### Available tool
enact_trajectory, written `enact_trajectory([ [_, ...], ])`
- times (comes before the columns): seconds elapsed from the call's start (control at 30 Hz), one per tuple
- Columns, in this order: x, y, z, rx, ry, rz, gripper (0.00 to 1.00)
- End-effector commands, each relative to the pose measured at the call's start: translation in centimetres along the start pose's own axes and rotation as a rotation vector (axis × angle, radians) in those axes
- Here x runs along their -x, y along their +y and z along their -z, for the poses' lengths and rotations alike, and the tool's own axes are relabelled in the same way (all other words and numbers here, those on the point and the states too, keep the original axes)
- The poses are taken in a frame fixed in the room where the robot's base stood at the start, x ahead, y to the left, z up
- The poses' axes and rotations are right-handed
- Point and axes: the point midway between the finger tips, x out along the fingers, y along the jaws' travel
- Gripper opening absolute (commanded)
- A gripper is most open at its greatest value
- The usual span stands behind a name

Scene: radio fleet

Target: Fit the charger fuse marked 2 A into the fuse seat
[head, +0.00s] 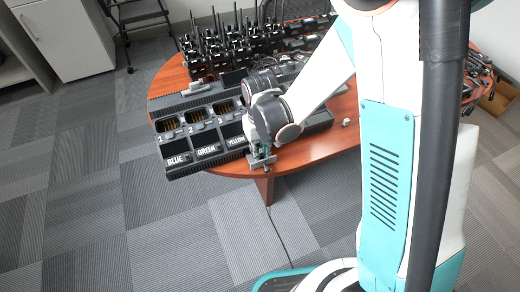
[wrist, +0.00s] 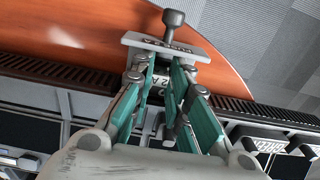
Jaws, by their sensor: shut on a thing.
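My gripper (wrist: 158,85) is shut on a small pale fuse (wrist: 158,77) whose label seems to read 2 A. The fingers hide most of it. Just beyond the fingertips is a light grey plate with a knobbed post (wrist: 165,46), probably the fuse seat; its dark lettering is partly covered. I cannot tell whether the fuse touches it. In the head view my gripper (head: 260,148) points down at the front of the charger (head: 205,118), and a grey metal piece (head: 262,161) shows at its tip.
The charger has bays labelled BLUE, GREEN and YELLOW. Several black radios (head: 235,42) stand behind it on the red-brown table (head: 325,148). A small white object (head: 346,122) lies right of my gripper. Cables (head: 480,72) lie at the far right. The carpet in front is clear.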

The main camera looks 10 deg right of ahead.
Motion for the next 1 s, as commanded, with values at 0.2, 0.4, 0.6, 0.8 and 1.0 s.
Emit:
enact_trajectory([
  [0.2,-0.1,0.0,0.0,0.000,0.000,0.000,0.36],
  [0.4,-0.1,0.0,0.0,0.000,0.000,0.000,0.36],
  [0.6,1.3,0.0,0.0,0.000,0.000,0.000,0.36],
  [0.8,5.4,0.0,0.0,0.000,0.000,0.000,0.36],
  [1.0,9.3,0.0,0.0,0.000,0.000,0.000,0.36],
])
